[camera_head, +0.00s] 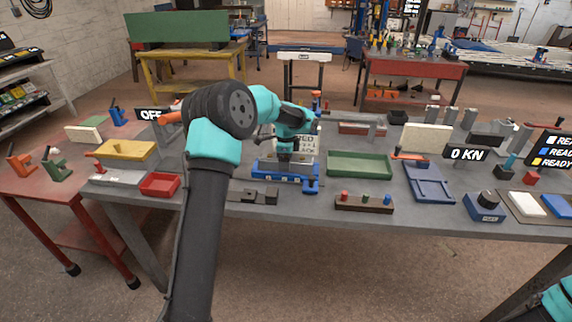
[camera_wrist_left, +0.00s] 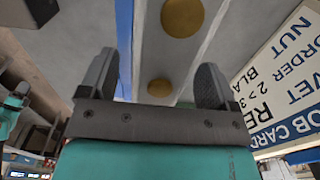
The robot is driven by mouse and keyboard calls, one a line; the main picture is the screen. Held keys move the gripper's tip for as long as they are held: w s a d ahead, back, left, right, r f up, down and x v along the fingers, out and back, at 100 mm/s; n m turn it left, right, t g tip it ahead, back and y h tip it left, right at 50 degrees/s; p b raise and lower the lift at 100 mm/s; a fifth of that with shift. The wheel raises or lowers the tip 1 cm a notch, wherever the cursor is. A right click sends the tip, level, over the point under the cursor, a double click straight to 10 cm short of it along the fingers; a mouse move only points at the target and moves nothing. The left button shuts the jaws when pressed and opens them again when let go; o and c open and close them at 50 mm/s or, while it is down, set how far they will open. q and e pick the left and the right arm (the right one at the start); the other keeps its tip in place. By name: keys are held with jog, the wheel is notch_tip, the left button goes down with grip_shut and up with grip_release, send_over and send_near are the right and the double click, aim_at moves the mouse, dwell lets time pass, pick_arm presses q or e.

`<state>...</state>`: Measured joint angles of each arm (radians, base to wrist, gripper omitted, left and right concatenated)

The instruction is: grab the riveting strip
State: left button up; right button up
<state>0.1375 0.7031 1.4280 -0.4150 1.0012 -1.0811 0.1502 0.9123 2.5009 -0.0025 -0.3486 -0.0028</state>
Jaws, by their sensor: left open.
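My left gripper (camera_head: 286,154) is over the blue fixture (camera_head: 268,170) near the middle of the bench. In the left wrist view its two dark fingers (camera_wrist_left: 157,65) are spread apart with nothing clamped between them. A grey metal strip with two brass rivet heads (camera_wrist_left: 166,55), which looks like the riveting strip, lies in line with the gap between the fingers. I cannot tell whether the fingers touch it. In the head view the gripper hides most of the strip. My right gripper is out of view; only part of my right arm shows at the bottom right corner.
A job card (camera_head: 308,142) stands just behind the fixture. A green tray (camera_head: 360,165) is to its right, and a dark block with coloured pegs (camera_head: 364,204) is in front. A red tray (camera_head: 160,184) lies left of my arm. The front edge of the bench is mostly clear.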

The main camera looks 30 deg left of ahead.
pick_arm(q)
jog(key=c, duration=1.3)
jog(key=shift+r, duration=0.15)
notch_tip(320, 180, up, 10)
jog(key=shift+f, duration=0.1)
dwell(0.5)
